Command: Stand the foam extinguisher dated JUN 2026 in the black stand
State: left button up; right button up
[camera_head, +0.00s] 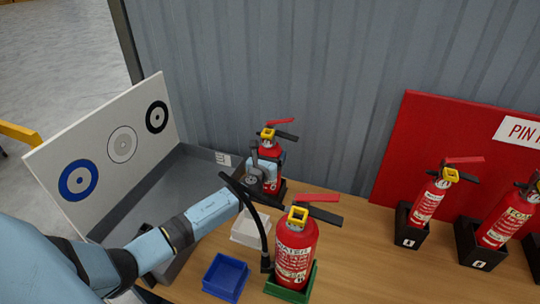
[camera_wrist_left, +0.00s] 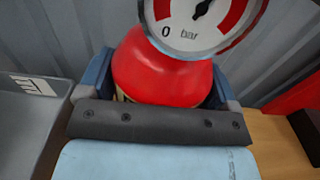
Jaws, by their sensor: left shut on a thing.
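My left gripper (camera_head: 264,176) is shut around the body of a red extinguisher (camera_head: 270,150) with a yellow collar and red-and-black levers, at the back of the table. Its label and date are mostly hidden by the gripper. It looks upright. In the left wrist view the gripper's fingers flank the red shoulder of the extinguisher (camera_wrist_left: 165,75), below a gauge marked bar. My right gripper is not in view.
A larger red extinguisher with a hose (camera_head: 296,250) stands in a green stand (camera_head: 292,293) in front. A blue tray (camera_head: 226,278) and a white tray (camera_head: 250,229) are beside it. Black holders with extinguishers (camera_head: 430,200) stand at right by a red board (camera_head: 425,130). A target panel (camera_head: 105,145) is left.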

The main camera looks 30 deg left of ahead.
pick_arm(q)
jog(key=o, duration=1.2)
jog(key=shift+w+r, duration=0.1)
jog(key=shift+r, duration=0.2)
jog(key=shift+s+d+f, duration=0.1)
jog(key=shift+s+f, duration=0.15)
jog(key=v, duration=1.3)
jog(key=shift+s+r, duration=0.25)
jog(key=shift+s, duration=0.1)
